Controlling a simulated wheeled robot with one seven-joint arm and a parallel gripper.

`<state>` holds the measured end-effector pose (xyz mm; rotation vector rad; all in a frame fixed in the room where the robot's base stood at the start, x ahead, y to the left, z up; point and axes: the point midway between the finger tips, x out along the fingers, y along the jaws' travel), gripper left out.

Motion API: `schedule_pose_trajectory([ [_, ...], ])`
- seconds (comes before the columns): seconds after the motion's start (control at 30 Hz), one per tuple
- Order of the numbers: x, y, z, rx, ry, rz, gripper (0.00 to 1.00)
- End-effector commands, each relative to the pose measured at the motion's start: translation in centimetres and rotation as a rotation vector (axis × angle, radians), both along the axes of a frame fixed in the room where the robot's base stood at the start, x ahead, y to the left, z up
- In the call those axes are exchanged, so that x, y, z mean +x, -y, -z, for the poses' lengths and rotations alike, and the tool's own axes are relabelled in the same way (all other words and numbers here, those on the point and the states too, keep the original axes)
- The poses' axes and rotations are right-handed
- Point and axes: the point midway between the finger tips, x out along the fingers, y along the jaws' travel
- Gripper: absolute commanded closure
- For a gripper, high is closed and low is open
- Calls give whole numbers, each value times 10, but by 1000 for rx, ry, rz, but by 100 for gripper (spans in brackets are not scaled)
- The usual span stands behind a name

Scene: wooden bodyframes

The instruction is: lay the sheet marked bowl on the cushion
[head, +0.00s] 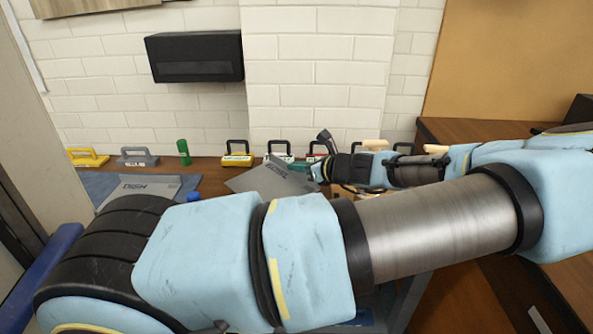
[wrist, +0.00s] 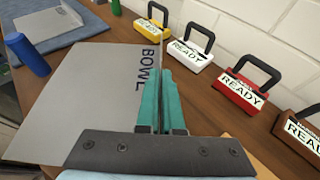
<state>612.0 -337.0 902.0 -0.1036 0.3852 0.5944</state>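The grey sheet marked BOWL (wrist: 90,90) fills the left and middle of the wrist view, its lettering along the right edge. It also shows in the head view (head: 262,180), tilted, beside my gripper. My gripper (wrist: 165,85) has its teal fingers shut on the sheet's edge near the lettering. The blue cushion (wrist: 88,22) is at the upper left in the wrist view and at the left in the head view (head: 95,185). My arm hides part of the cushion in the head view.
A blue cylinder (wrist: 27,55) stands near the cushion. Along the wall stand several handled blocks, among them a yellow (wrist: 152,35), a white (wrist: 190,52) and a red one (wrist: 245,92) labelled READY. A green cylinder (head: 183,152) stands at the back.

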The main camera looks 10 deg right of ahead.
Motion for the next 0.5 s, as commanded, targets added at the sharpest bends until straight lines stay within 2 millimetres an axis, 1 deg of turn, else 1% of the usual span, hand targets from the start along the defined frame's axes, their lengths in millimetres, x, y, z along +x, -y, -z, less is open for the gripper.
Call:
schedule_pose_trajectory([
  [0.13, 0, 0, 15, 2, 0, 1, 100],
  [0.37, 0, 0, 17, 0, 0, 1, 100],
  [0.4, 0, 0, 18, -1, -1, 1, 92],
  [0.5, 0, 0, 18, -1, -1, 1, 81],
])
